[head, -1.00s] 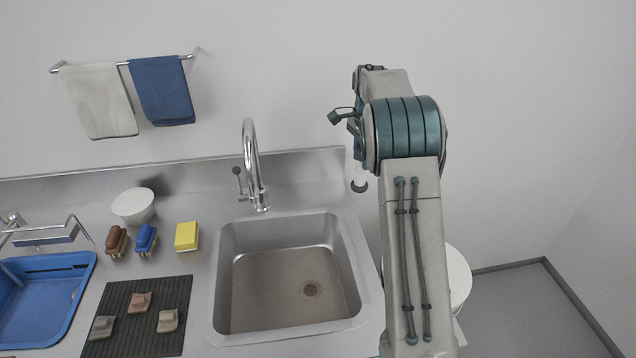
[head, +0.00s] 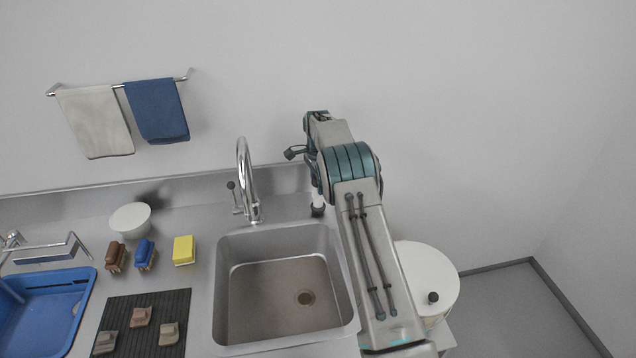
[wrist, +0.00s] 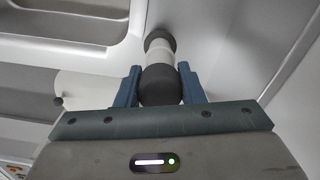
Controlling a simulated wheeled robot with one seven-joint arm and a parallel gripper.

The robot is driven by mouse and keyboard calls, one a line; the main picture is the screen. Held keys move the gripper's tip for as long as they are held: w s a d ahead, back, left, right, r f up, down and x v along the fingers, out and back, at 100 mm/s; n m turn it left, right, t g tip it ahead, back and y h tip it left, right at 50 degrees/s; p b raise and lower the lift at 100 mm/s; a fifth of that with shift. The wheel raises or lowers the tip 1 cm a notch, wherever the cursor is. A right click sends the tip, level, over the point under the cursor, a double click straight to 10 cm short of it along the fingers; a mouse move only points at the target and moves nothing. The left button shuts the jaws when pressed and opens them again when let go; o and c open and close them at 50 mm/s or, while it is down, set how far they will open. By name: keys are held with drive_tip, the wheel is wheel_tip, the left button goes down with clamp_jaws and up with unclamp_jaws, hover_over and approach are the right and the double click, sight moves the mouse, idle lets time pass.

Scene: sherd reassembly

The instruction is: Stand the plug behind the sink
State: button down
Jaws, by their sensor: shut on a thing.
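The plug (head: 318,210) shows in the head view as a pale piece with a dark lower end, just behind the back right corner of the sink (head: 330,232) and to the right of the tap. In the wrist view, the plug (wrist: 160,52) has a white middle between two dark grey ends. My gripper (wrist: 159,72) is shut on it, with a blue finger on each side of the near dark end. The plug looks upright in the head view. I cannot tell whether its lower end touches the counter. In the head view my arm hides the fingers.
The chrome tap (head: 247,180) stands left of the plug. A steel backsplash (head: 285,180) runs behind. A yellow sponge (head: 184,250), two brushes, a white bowl (head: 130,219) and a dark mat (head: 172,305) with sherds lie further left. A white round bin (head: 437,275) stands right of my arm.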

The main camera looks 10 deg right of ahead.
drive_tip(key=shift+f, duration=0.6)
drive_tip(key=c, duration=0.9)
unclamp_jaws()
drive_tip(key=shift+f, duration=0.15)
drive_tip(key=shift+c, duration=0.2)
